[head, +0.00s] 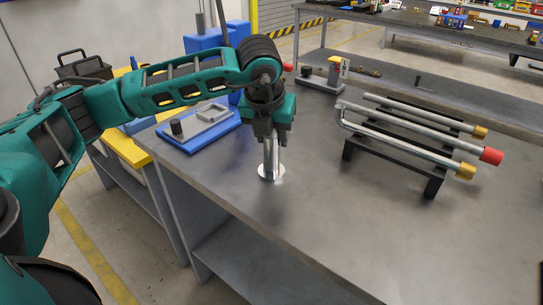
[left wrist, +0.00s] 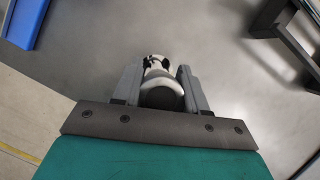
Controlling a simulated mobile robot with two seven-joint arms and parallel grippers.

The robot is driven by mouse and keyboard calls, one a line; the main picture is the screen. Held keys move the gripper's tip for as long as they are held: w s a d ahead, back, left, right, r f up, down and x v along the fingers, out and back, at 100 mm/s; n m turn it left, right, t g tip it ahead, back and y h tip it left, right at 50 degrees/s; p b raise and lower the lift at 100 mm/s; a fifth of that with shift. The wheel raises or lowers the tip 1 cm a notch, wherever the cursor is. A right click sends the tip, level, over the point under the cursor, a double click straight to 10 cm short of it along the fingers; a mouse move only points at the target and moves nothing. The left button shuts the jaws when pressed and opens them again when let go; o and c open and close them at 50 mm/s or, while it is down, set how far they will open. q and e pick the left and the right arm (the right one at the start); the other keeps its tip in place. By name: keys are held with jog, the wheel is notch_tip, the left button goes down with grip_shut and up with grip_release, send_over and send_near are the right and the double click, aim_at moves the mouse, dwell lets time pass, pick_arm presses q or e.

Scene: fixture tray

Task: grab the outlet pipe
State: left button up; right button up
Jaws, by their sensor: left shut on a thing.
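My left gripper (head: 270,136) points straight down near the table's left edge. It is shut on a short, shiny metal pipe (head: 271,160) with a round flange at its foot. The pipe stands upright, its flange at the tabletop; its upper end is hidden by the gripper. In the left wrist view the pipe's rounded end (left wrist: 160,95) sits between the two grey fingers. Several longer grey pipes (head: 412,133) with yellow and red ends lie on a black rack to the right. No label shows which pipe is the outlet pipe. My right gripper is not in view.
A blue fixture tray (head: 205,140) with a grey frame and a dark cylinder lies left of the gripper. The black rack (head: 434,185) stands on the right. A small grey block device (head: 318,80) is behind. The table's front middle is clear.

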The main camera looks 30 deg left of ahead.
pick_arm(q)
grip_shut()
dwell(0.3)
